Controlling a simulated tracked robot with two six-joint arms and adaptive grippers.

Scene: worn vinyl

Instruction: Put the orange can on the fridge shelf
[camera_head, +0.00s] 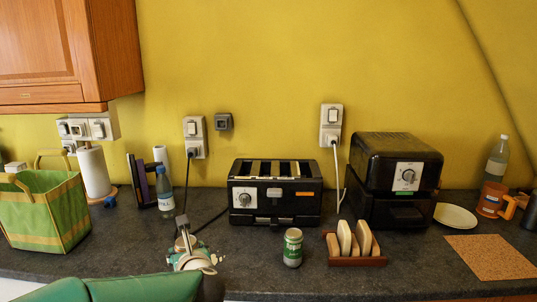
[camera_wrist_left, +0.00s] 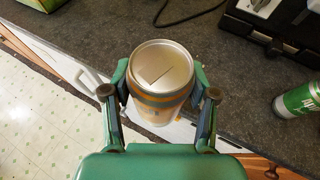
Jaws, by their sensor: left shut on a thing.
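My left gripper (camera_head: 192,258) is at the front of the counter in the head view. In the left wrist view its two fingers are shut on the sides of a can with an orange-tan band and a silver top (camera_wrist_left: 160,78). This orange can looks upright, its lid facing the camera, and overlaps the counter's front edge in that view. In the head view I cannot clearly make out the can at the gripper. No fridge or fridge shelf is in view. My right gripper is not in view.
A green can (camera_head: 292,247) stands right of my left gripper, before a black toaster (camera_head: 275,193). A toast rack (camera_head: 357,260), small black oven (camera_head: 392,180), plate (camera_head: 455,215) and cork mat (camera_head: 490,257) are further right. A green bag (camera_head: 45,210) and bottle (camera_head: 165,192) stand left.

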